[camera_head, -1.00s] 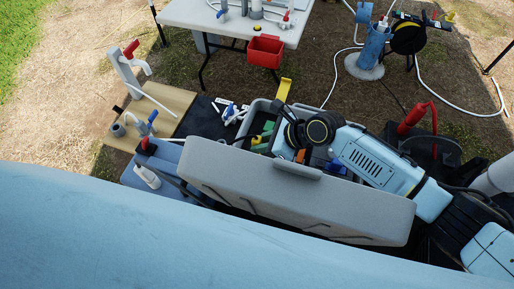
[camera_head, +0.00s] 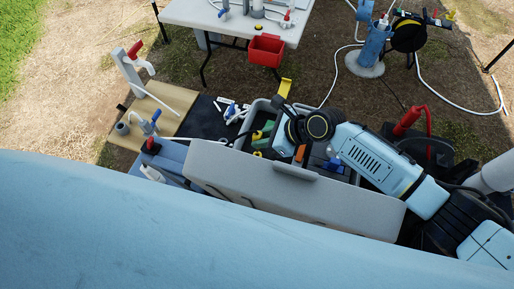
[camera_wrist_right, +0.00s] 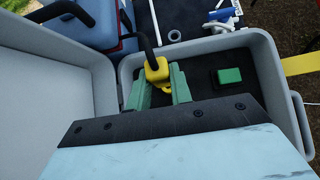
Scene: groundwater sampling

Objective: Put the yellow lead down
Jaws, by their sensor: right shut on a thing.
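The yellow lead (camera_wrist_right: 157,70) has a yellow end with a black cable that runs up and left out of the grey case. My right gripper (camera_wrist_right: 160,88) is shut on this yellow end, between its green fingers, over the inside of the case. In the head view the gripper (camera_head: 262,150) reaches in from the right over the open case (camera_head: 262,104), and its fingers are partly hidden. I cannot tell whether the lead touches the case floor. My left gripper does not show.
The case's grey lid (camera_head: 290,195) stands open on the near side. A green block (camera_wrist_right: 229,75) lies in the case. A blue box (camera_wrist_right: 112,45) stands beside it. White fittings (camera_head: 232,110) lie on a dark mat. A red bin (camera_head: 266,50) hangs at the far table (camera_head: 195,12).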

